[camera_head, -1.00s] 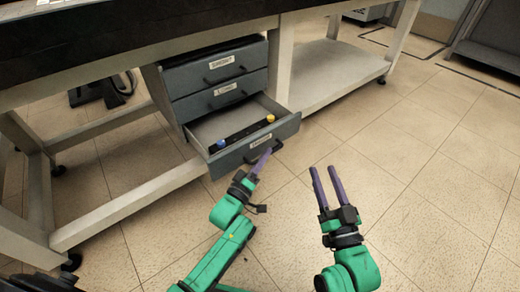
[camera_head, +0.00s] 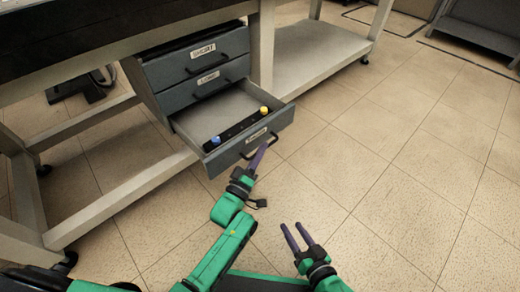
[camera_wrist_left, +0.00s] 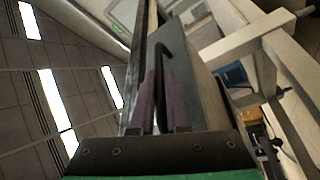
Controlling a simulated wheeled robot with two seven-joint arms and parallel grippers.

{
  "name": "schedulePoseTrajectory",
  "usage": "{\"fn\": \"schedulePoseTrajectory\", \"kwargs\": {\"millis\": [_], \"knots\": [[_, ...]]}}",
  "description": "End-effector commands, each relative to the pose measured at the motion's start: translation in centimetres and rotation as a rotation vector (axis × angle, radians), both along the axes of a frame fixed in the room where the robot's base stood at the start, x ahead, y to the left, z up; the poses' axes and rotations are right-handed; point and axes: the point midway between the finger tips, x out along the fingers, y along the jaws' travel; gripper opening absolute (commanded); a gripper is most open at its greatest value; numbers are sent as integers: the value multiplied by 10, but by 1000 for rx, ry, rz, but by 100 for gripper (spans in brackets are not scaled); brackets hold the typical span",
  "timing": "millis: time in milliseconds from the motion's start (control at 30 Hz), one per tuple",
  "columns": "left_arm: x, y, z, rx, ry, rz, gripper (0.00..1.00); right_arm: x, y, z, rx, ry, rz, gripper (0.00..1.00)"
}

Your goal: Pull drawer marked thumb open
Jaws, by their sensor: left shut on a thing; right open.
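The cabinet's bottom drawer (camera_head: 222,155) is pulled out in the head view, with its inside showing. The label (camera_head: 257,134) on its front is too small to read with certainty. My left gripper (camera_head: 259,155) is shut on that drawer's dark handle (camera_head: 272,138) at the front. In the left wrist view the purple fingers (camera_wrist_left: 161,90) stand on both sides of the handle bar (camera_wrist_left: 164,50). My right gripper (camera_head: 290,225) is open and empty above the floor, lower and to the right of the drawer.
Two upper drawers (camera_head: 196,57), (camera_head: 208,88) are closed. A dark bar (camera_head: 238,128) with a blue knob (camera_head: 215,140) and a yellow knob (camera_head: 264,110) lies in the open drawer. A pale bench leg (camera_head: 262,50) stands right of the cabinet. The tiled floor (camera_head: 390,150) is clear.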

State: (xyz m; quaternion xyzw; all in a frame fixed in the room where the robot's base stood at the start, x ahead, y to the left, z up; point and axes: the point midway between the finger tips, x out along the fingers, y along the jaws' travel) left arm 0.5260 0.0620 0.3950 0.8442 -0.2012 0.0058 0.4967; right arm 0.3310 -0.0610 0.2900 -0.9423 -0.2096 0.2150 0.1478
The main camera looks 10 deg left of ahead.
Motion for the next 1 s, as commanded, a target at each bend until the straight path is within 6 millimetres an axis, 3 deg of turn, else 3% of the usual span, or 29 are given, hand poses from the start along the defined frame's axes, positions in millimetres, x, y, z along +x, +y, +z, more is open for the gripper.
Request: {"fn": "schedulePoseTrajectory", "kwargs": {"millis": [167, 200, 267, 300, 667, 767, 1000], "knots": [[-1, 1, -3, 1, 6, 2, 0, 0, 0, 0, 0, 0, 0, 50], [-1, 1, -3, 1, 6, 2, 17, 0, 0, 0, 0, 0, 0, 50], [-1, 1, -3, 1, 6, 2, 40, 0, 0, 0, 0, 0, 0, 50], [0, 1, -2, 0, 5, 1, 44, 0, 0, 0, 0, 0, 0, 50], [-4, 2, -1, 1, 3, 1, 44, 0, 0, 2, 0, 0, 0, 50], [-15, 6, -3, 2, 5, 0, 44, 0, 0, 7, -2, 5, 3, 50], [-66, 24, -14, 3, 8, -1, 44, 1, 1, 27, -17, 26, 20, 50]]}}
